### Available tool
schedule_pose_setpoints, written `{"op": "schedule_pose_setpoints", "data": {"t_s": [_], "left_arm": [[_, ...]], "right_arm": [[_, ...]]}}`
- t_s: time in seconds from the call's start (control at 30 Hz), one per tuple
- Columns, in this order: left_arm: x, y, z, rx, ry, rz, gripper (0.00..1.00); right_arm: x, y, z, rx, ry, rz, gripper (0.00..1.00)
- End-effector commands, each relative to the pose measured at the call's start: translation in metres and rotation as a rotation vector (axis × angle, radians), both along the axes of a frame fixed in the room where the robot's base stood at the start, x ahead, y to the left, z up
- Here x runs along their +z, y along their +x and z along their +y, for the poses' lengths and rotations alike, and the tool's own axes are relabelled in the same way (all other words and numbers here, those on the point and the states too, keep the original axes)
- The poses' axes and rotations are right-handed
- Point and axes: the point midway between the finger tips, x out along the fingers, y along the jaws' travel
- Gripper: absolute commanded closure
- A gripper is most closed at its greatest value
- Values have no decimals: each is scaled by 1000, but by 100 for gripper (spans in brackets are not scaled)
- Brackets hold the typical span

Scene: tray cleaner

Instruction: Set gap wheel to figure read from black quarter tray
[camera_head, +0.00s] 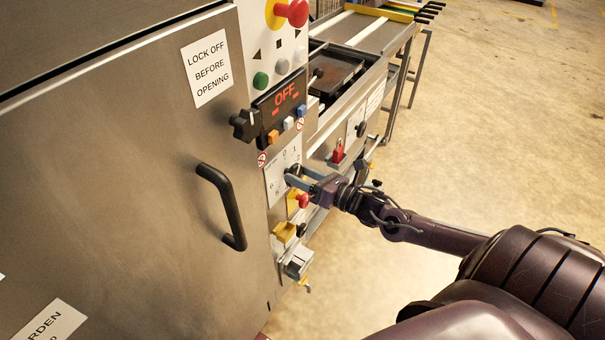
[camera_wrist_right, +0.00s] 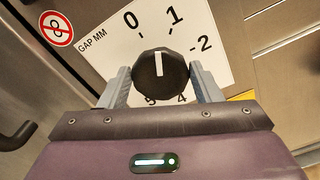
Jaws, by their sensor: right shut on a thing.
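The gap wheel (camera_wrist_right: 160,82) is a round black knob on a white dial plate marked "GAP MM" (camera_wrist_right: 92,43). Its white pointer line points up, between the 0 and the 1. The figures 0, 1, 2 and 4 can be read; others are partly covered. My right gripper (camera_head: 298,178) is shut on the wheel, one finger on either side in the right wrist view. In the head view the fingers hide most of the wheel. A dark tray (camera_head: 337,75) lies in the machine's infeed; no figure on it can be read. My left gripper is not in view.
Above the dial are a display reading OFF (camera_head: 285,95), a black selector knob (camera_head: 245,125) and coloured buttons. A red knob (camera_head: 303,201), yellow parts (camera_head: 285,232) and a red padlock (camera_head: 338,152) are close to my gripper. A black door handle (camera_head: 225,205) stands out left. Open floor lies right.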

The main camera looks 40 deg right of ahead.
Motion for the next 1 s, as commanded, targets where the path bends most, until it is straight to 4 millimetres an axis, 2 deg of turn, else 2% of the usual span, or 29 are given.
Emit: {"op": "schedule_pose_setpoints", "data": {"t_s": [1.0], "left_arm": [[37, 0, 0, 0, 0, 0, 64]], "right_arm": [[-3, 2, -4, -2, 894, 369, 65]]}}
